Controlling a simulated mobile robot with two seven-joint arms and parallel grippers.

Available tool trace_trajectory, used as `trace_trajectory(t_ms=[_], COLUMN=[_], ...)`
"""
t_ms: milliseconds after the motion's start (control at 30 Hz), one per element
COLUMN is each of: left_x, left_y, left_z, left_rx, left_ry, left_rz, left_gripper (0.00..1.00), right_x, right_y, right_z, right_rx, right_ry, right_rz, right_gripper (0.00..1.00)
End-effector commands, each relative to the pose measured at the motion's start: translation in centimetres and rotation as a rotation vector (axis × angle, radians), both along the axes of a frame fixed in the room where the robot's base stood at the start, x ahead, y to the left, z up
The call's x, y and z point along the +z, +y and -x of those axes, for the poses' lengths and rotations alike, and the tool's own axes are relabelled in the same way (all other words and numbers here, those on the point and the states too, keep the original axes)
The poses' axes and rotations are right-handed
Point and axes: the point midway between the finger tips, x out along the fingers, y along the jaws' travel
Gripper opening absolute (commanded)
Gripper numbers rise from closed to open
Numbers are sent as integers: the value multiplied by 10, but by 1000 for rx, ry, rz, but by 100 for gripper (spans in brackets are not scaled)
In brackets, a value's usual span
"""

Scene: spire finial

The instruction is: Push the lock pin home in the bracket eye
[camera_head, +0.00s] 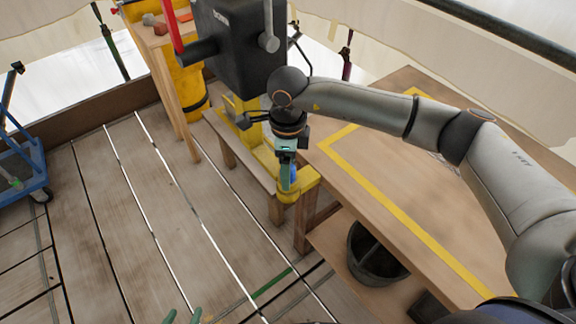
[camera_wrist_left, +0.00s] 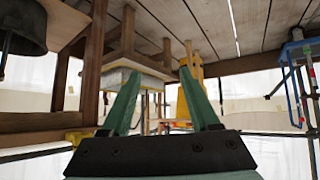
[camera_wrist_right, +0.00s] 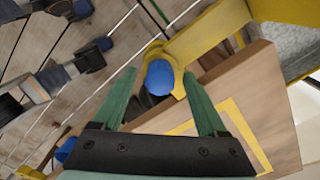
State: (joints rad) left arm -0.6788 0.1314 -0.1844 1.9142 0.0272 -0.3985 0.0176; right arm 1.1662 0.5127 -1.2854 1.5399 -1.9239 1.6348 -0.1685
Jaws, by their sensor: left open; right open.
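The lock pin's rounded blue head (camera_wrist_right: 158,78) shows in the right wrist view at the eye of the yellow bracket (camera_wrist_right: 208,36). How deep the pin sits cannot be told. In the head view the yellow bracket (camera_head: 309,176) is beside the table corner, with a bit of blue (camera_head: 294,174) above its end. My right gripper (camera_head: 287,182) is just above that end, pointing down. In its wrist view the open green fingers (camera_wrist_right: 159,74) stand either side of the blue head; contact cannot be told. My left gripper (camera_head: 183,315) is open and empty at the head view's bottom edge, away from the bracket.
The wooden table (camera_head: 400,120) with a yellow taped border is at the right, with a dark bucket (camera_head: 372,258) below. A large dark block (camera_head: 238,40) hangs above the bracket area. A blue cart (camera_head: 22,165) stands far left. The plank floor between is mostly clear.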

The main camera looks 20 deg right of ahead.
Motion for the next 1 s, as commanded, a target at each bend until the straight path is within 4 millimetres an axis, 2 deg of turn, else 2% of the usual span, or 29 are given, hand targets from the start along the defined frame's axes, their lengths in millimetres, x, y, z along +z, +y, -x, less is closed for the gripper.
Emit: trace_trajectory(t_ms=[67,100,167,400,600,800,1000], left_x=[1,11,16,11,11,11,11], left_y=[-4,-14,-17,-15,-15,-15,-15], left_z=[0,-6,-11,-9,-9,-9,-9], left_rx=[-9,-25,-30,-28,-28,-28,-27], left_ry=[12,3,-11,-3,-3,-3,-3], left_rz=[4,15,21,18,18,18,17], left_gripper=[62,62,62,62,62,62,62], right_x=[0,0,13,71,108,124,126], right_y=[0,0,0,0,0,0,0], right_z=[0,0,-1,-1,-1,0,0], right_rx=[0,0,0,1,0,-1,0], right_ry=[0,0,-5,-6,-4,-1,0], right_rz=[0,0,-1,-2,-1,0,0], right_gripper=[75,75,75,75,75,75,75])
